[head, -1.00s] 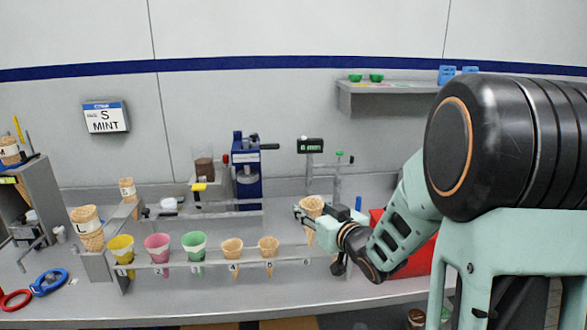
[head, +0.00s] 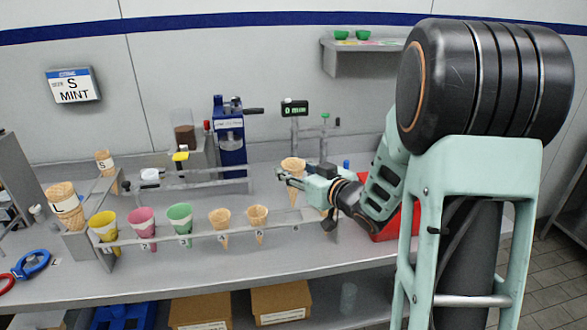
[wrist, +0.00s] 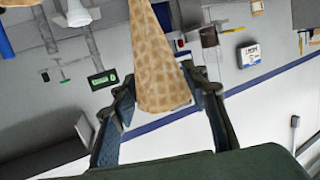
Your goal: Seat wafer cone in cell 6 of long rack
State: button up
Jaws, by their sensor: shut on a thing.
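My gripper (head: 289,177) is shut on a wafer cone (head: 293,164), held upright with its mouth up, above and behind the right part of the long rack (head: 185,238). In the wrist view the held cone (wrist: 158,62) runs between the fingers of my gripper (wrist: 160,92). Along the rack stand a yellow cone (head: 104,226), a pink cone (head: 141,222), a green cone (head: 180,218) and two wafer cones (head: 220,219) (head: 257,216). No cone stands at the cell marked 6 (head: 296,228), below the held cone. The held cone's tip is clear of the rack.
A larger cone marked L (head: 64,205) stands left of the rack and one marked S (head: 106,162) behind it. A blue press (head: 230,140) and a stand with a green display (head: 294,108) stand behind. A red bin (head: 395,222) is right of my gripper.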

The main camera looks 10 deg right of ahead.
aim_at(293, 206)
jog(key=shift+f+b, duration=4.55)
jog(key=shift+f, duration=1.4)
jog(key=o, duration=0.8)
jog(key=shift+o, duration=0.2)
jog(key=v, duration=1.2)
jog(key=shift+r, duration=0.1)
